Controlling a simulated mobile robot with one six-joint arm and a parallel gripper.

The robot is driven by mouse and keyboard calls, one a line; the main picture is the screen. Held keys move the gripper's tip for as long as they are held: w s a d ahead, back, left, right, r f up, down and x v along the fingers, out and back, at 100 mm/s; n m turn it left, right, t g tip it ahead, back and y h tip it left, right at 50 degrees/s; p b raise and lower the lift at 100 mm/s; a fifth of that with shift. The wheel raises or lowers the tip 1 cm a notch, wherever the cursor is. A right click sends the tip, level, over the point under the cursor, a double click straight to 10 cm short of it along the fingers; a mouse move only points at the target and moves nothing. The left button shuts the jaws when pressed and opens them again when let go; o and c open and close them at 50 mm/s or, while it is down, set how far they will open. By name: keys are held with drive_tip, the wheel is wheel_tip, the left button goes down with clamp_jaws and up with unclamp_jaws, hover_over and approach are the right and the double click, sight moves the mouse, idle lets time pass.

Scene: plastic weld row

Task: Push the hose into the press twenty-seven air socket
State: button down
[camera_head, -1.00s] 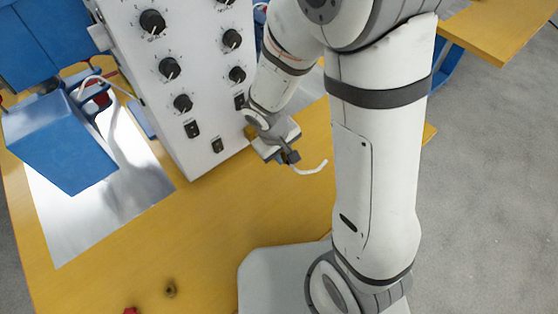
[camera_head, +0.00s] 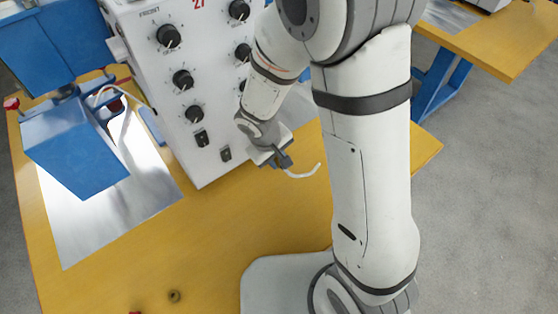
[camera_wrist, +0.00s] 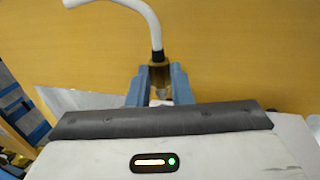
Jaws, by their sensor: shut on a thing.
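The white hose (camera_head: 304,173) curves out from my gripper (camera_head: 283,163), its free end pointing right and up. In the wrist view the two blue fingers (camera_wrist: 158,86) are shut on the brownish fitting at the hose's end, and the white hose (camera_wrist: 146,20) bends up and left from a dark collar. The press (camera_head: 190,90), a white panel with black knobs and a red "27" at its top, stands left of my gripper. My gripper is over the yellow table, apart from the panel in the picture. I cannot make out the air socket for certain.
A small brass-coloured round part (camera_head: 174,296) is on the yellow table (camera_head: 215,235) near the front, with a red bit beside it. A blue block-shaped machine part (camera_head: 75,150) hangs over a shiny metal plate (camera_head: 90,225) at left. The table's middle is clear.

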drive_tip(key=shift+w+a+b, duration=0.25)
drive_tip(key=shift+w+a, duration=0.1)
drive_tip(key=shift+w, duration=0.2)
drive_tip(key=shift+w+a+b, duration=0.25)
drive_tip(key=shift+w+a, duration=0.05)
drive_tip(key=shift+w, duration=0.2)
idle(2.2)
drive_tip(key=c, duration=1.2)
unclamp_jaws()
drive_tip(key=v, duration=0.8)
drive_tip(key=s+d+r+m+t+y, duration=0.1)
drive_tip(key=s+d+r+m+y, duration=0.1)
drive_tip(key=s+d+r+m, duration=0.4)
drive_tip(key=s+d+r, duration=0.5)
drive_tip(key=s+d, duration=0.1)
drive_tip(key=d, duration=0.3)
drive_tip(key=shift+r+m, duration=0.3)
drive_tip(key=shift+r, duration=0.05)
drive_tip(key=shift+s+d, duration=0.25)
drive_tip(key=shift+s, duration=0.05)
drive_tip(key=shift+c, duration=0.2)
